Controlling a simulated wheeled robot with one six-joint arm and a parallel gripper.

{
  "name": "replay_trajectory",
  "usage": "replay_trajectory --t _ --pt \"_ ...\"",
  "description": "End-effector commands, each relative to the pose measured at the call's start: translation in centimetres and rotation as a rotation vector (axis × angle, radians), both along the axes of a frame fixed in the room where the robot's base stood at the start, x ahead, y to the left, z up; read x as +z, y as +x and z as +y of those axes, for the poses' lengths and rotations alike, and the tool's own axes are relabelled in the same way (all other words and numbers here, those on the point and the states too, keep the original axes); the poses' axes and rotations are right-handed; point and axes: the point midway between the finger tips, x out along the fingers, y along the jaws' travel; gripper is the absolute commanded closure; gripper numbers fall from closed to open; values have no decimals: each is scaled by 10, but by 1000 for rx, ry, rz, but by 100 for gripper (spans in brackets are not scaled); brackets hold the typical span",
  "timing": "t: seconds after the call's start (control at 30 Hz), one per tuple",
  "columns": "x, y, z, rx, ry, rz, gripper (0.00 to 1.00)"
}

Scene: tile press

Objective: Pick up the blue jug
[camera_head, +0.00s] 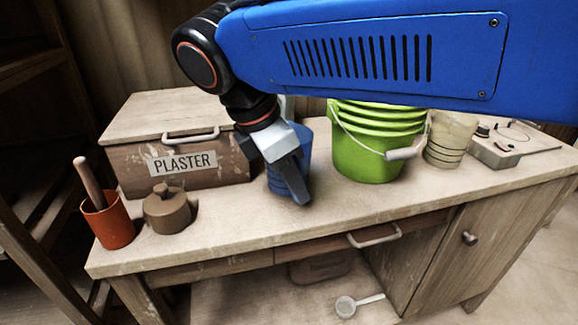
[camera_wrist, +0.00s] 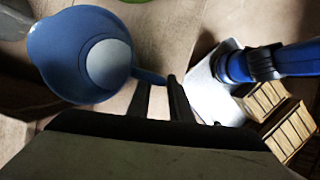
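The blue jug (camera_head: 275,183) stands on the worktop between the plaster box and the green bucket. My gripper is in front of it in the head view and hides much of it. In the wrist view the jug (camera_wrist: 55,50) is seen from above at the upper left, with its handle reaching right toward the fingertips. My gripper (camera_wrist: 160,90) has its two fingers apart, with a gap between them. The handle's end shows at the gap, by the right fingertip. I cannot tell whether the fingers touch it.
A green bucket stack (camera_head: 368,155) stands close right of the jug, with a beige bucket (camera_head: 450,140) beyond. The plaster box (camera_head: 125,170) is to the left. A brown lidded pot (camera_head: 168,212) and an orange cup (camera_head: 108,222) stand at the front left. The worktop's front middle is clear.

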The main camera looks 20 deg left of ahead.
Motion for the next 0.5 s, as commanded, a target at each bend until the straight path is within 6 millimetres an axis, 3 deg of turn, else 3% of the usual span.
replay_trajectory --t 0.17,0.23,0.5 --pt "0 0 0 0 0 0 84" --pt "0 0 0 0 1 -1 100" --pt "1 0 0 -1 1 -1 100"
